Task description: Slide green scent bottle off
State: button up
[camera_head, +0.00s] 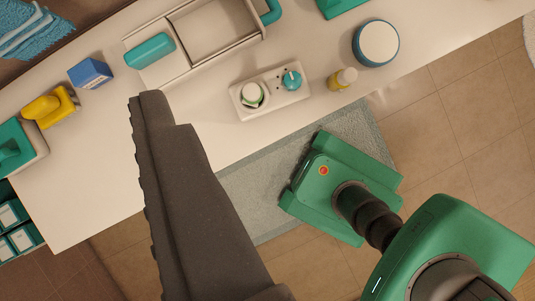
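A small white tray (270,111) sits near the counter's front edge. I cannot tell for sure which is the green scent bottle. My gripper (153,97) reaches up from the bottom as a dark grey shape with a ribbed left edge. Its tip shows left of the tray and apart from it. Its fingers overlap in this view, so the gap between them is hidden. Nothing shows held at its tip.
A yellow bottle with a pale cap (337,81) and a round white-and-blue jar (378,43) stand right of the tray. A larger bin (218,58) with a teal item is behind. Blue (90,73) and yellow (44,108) items stand left. The front left counter (90,190) is clear.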

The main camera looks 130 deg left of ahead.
jog(key=w+d+f+m+g+p, duration=0.2)
jog(key=d+f+m+g, duration=0.25)
jog(key=f, duration=0.85)
jog(key=m+g+y, duration=0.2)
jog(key=m+g, duration=0.1)
jog(key=m, duration=0.3)
send_over(253, 94)
jog(key=shift+n, duration=0.25)
jog(key=f, duration=0.7)
jog(key=f+p, duration=0.1)
jog(key=f, duration=0.2)
jog(key=shift+w+d+f, duration=0.1)
jog(key=shift+w+f, duration=0.15)
jog(key=shift+f, duration=0.15)
jog(key=shift+s+f+y, duration=0.1)
jog(key=shift+f+y, duration=0.2)
jog(key=shift+f, duration=0.35)
notch_tip(253, 94, down, 13)
jog(key=shift+p, duration=0.65)
jog(key=c, duration=0.7)
jog(key=o, duration=0.7)
jog(key=shift+r, duration=0.1)
